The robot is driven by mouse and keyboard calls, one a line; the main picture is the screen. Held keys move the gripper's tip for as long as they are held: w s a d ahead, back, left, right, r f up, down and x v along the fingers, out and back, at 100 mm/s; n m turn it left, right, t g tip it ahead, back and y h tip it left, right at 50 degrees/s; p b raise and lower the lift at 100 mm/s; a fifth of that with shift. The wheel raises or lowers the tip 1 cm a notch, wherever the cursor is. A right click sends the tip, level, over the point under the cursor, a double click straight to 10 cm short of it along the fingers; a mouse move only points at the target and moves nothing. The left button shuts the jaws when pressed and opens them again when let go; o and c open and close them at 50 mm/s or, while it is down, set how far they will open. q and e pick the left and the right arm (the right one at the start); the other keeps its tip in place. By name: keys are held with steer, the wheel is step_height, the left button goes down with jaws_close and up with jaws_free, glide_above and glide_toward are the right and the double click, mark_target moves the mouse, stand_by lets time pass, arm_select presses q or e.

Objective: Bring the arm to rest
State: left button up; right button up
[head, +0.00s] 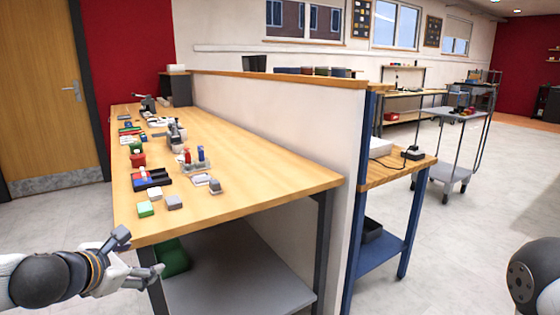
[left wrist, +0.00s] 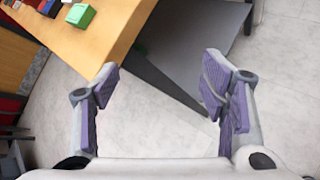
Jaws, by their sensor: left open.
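My left gripper (head: 140,257) is at the lower left of the head view, in front of the near left corner of the wooden workbench (head: 255,165). It is open and empty. In the left wrist view its two fingers (left wrist: 165,95) stand wide apart, with the bench corner and grey floor beyond them. A rounded dark and white part of my right arm (head: 535,280) shows at the right edge of the head view. My right gripper is not in view.
Small boxes, including a green one (head: 145,209), and tools stand on the bench. A grey lower shelf (head: 225,280) sits under it. A white partition (head: 285,125) runs along its right side. A grey cart (head: 450,116) stands farther right. The floor at right is clear.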

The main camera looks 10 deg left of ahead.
arm_select(q)
steer(key=s+d+f+m+g+h, duration=0.2)
steer(key=s+d+f+m+g, duration=0.5)
steer(key=s+d+f+m, duration=0.85)
steer(key=s+a+f+m+g, duration=0.1)
steer(key=s+f+m+g, duration=0.2)
steer(key=s+m, duration=0.4)
steer(key=s+a+f+m+g+y, duration=0.1)
steer(key=s+f+m, duration=0.4)
steer(key=s, duration=1)
steer(key=shift+s+m+g, duration=0.15)
steer(key=shift+m+g, duration=0.75)
steer(key=shift+m, duration=0.15)
